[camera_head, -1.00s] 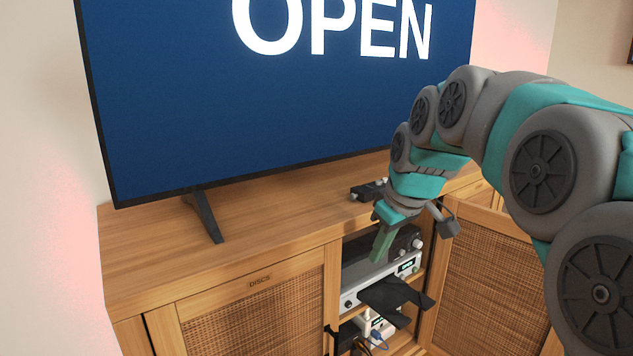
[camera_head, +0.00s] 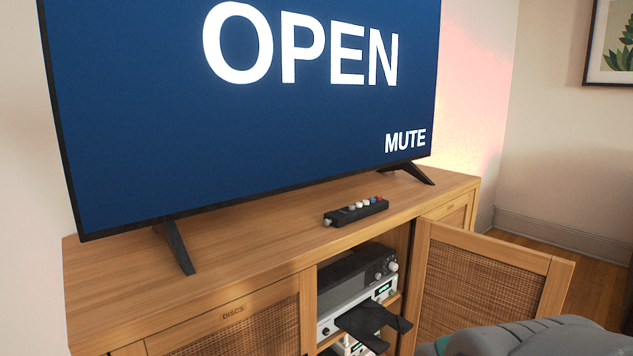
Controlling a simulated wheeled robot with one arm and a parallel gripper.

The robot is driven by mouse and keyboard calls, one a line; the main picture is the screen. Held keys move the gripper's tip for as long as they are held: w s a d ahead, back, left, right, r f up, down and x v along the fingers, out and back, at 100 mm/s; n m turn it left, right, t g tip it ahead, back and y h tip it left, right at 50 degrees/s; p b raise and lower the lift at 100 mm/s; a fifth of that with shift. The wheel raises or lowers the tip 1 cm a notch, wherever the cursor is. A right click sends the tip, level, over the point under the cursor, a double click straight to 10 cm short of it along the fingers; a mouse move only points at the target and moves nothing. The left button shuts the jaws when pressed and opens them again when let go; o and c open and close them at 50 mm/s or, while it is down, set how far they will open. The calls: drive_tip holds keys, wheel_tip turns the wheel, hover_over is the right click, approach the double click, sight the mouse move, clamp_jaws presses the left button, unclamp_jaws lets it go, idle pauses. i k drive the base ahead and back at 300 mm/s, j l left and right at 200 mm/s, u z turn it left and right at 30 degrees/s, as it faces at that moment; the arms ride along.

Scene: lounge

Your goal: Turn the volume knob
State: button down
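A black stereo unit (camera_head: 356,274) sits on the upper shelf of the cabinet's open middle bay. A pale round knob (camera_head: 392,266) is at the right end of its front, with a smaller control beside it. I cannot tell which control is the volume knob. Below it is a silver player (camera_head: 340,308) with its black disc tray (camera_head: 372,322) slid out. The TV (camera_head: 250,120) shows "OPEN" and "MUTE".
A cabinet door (camera_head: 480,293) with woven panel stands open right of the bay. A black strip with several coloured buttons (camera_head: 356,211) lies on the cabinet top (camera_head: 262,243). Another white device (camera_head: 350,346) is partly visible below the player. Bare floor shows at right.

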sight(393, 266)
drive_tip(key=k+l+z, duration=0.15)
drive_tip(key=k, duration=0.25)
drive_tip(key=k+z, duration=0.15)
drive_tip(key=k, duration=0.3)
